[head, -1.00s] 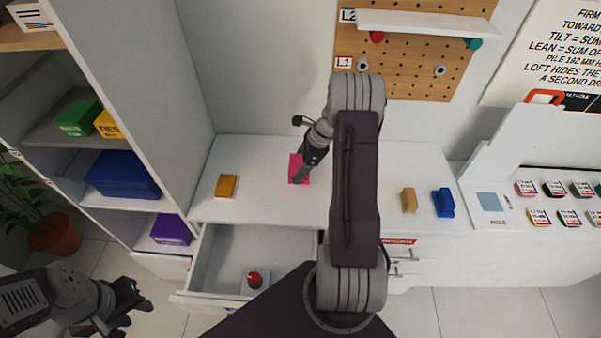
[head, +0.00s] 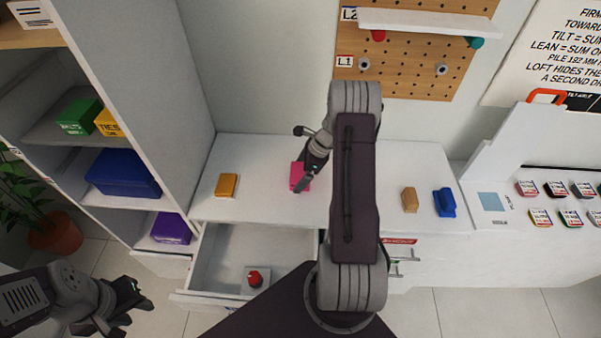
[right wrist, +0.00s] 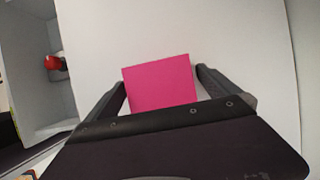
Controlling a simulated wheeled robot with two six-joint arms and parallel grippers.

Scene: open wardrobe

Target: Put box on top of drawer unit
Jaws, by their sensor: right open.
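A pink box (head: 296,176) sits on the white top (head: 263,197) of the drawer unit, left of its middle. My right gripper (head: 303,187) is over this box and partly hides it. In the right wrist view the pink box (right wrist: 160,82) lies between the two spread fingers of my right gripper (right wrist: 162,86). The jaws are open, and a gap shows beside the right finger. My left gripper (head: 125,303) is low at the left, away from the drawer unit; its jaw opening is unclear.
An orange box (head: 227,185), a tan block (head: 410,200) and a blue block (head: 444,203) stand on the same top. An open drawer (head: 215,262) below holds a red-knobbed object (head: 255,278). Shelves with a blue box (head: 122,174) stand at left.

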